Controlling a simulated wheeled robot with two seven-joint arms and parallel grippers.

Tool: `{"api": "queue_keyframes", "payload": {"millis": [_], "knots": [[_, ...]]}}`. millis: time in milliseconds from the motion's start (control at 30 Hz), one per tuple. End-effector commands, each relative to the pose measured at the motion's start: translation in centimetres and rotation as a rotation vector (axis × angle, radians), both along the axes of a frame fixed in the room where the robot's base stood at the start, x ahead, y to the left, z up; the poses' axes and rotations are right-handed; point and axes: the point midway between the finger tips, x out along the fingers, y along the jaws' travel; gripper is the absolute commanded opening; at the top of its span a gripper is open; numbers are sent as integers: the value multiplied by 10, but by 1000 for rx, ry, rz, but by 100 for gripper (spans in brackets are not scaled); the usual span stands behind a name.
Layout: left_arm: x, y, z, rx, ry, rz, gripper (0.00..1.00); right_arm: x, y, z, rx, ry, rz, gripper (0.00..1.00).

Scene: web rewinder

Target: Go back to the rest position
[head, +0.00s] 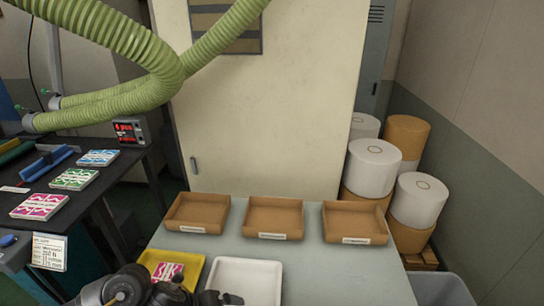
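A dark arm of mine comes in low at the bottom left, and its end, which I take as my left gripper (222,298), is at the bottom edge in front of the yellow and white trays. Its fingers are mostly cut off or hidden, so I cannot tell whether it is open or shut. My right gripper is not in view. The yellow tray (195,262) holds a pink-and-white packet (167,271), partly hidden by my arm. The white tray (246,275) beside it looks empty.
Three empty cardboard trays (197,213) line the far side of the grey table (340,275); its right front is clear. A dark bench (100,190) at left bears pink, green and blue packets and a red display (129,131). White rolls (373,168) stand at right; green hoses (120,100) hang upper left.

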Motion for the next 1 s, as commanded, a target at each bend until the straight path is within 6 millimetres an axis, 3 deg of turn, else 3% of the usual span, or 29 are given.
{"api": "queue_keyframes", "payload": {"millis": [33,100,233,400,600,933,1000], "knots": [[-10,-27,4,-103,14,100,100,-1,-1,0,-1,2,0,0],[-15,-51,16,-246,37,292,100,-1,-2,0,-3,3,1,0],[-23,-58,33,-475,141,712,100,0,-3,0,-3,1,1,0],[-50,-13,28,-662,330,1313,100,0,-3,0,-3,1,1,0],[-100,43,7,-718,488,1818,100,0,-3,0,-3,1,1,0],[-195,104,-17,-686,646,2417,100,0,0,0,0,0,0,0],[-189,105,-43,-675,646,2428,100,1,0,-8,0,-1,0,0]]}}
